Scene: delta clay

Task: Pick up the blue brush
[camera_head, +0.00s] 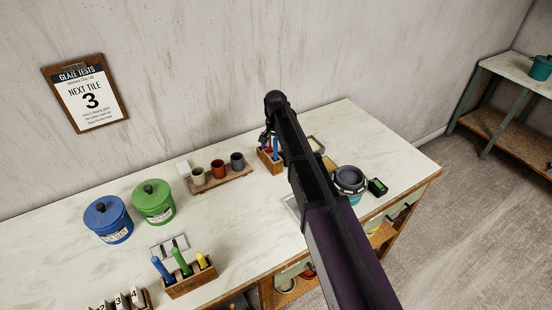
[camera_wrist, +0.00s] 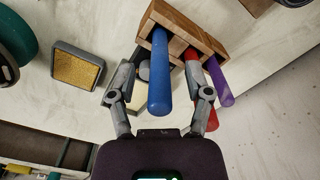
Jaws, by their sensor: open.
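A blue handle (camera_wrist: 160,75), which I take to be the blue brush, stands in a wooden holder (camera_wrist: 158,20) with a red handle (camera_wrist: 191,58) and a purple handle (camera_wrist: 219,82). My gripper (camera_wrist: 159,76) is open, one finger on either side of the blue handle in the wrist view. The right finger overlaps the red handle in the picture. I cannot tell whether either finger touches a handle. In the head view the same holder (camera_head: 271,160) and blue handle (camera_head: 276,147) stand at the back of the table, partly behind my arm.
A second wooden holder (camera_head: 191,287) at the front has blue (camera_head: 161,268), green and yellow handles. Three cups on a board (camera_head: 219,182) stand left of the back holder. A tan-topped square block (camera_wrist: 77,67) lies left of my gripper. Grey and teal bowls (camera_head: 350,180) stand right.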

